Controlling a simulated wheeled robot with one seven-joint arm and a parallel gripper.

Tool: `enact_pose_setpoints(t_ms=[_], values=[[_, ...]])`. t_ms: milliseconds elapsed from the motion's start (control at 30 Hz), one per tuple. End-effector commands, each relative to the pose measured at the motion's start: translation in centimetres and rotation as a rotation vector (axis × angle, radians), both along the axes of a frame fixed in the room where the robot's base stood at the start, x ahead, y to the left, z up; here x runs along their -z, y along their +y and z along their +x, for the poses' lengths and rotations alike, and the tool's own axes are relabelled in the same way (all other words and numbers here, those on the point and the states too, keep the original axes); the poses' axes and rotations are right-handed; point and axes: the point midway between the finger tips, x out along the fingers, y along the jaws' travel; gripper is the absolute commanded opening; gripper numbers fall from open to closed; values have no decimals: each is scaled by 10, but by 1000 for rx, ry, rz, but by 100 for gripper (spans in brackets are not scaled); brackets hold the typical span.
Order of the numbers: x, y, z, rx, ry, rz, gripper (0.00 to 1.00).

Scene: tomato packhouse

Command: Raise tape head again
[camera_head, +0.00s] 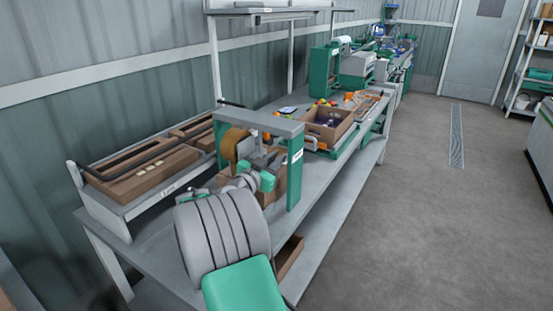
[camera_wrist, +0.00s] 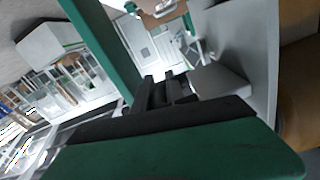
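The taping machine (camera_head: 296,165) stands on the bench, a green frame with a grey top bar. A brown tape roll (camera_head: 236,147) and grey tape head parts sit under the bar, with a cardboard box (camera_head: 279,188) below. My gripper (camera_head: 262,161) reaches in under the bar, close against the tape head. In the wrist view, dark finger parts of my gripper (camera_wrist: 165,90) lie beside a grey block of the tape head (camera_wrist: 222,86), and the tape roll (camera_wrist: 302,85) is at the right edge. Whether the fingers grip anything is hidden.
A rack with cardboard trays (camera_head: 140,178) stands left of the machine. An open carton (camera_head: 328,133) and more green equipment (camera_head: 322,73) stand farther along the bench. The frame's green post is close to my gripper. The floor (camera_head: 400,220) at right is clear.

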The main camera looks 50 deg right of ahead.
Motion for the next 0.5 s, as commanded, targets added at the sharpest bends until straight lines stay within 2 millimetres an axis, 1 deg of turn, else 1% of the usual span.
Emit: enact_pose_setpoints(t_ms=[33,167,500], values=[[0,0,0,0,0,0,11],[0,0,0,0,0,0,0],[0,0,0,0,0,1,0]])
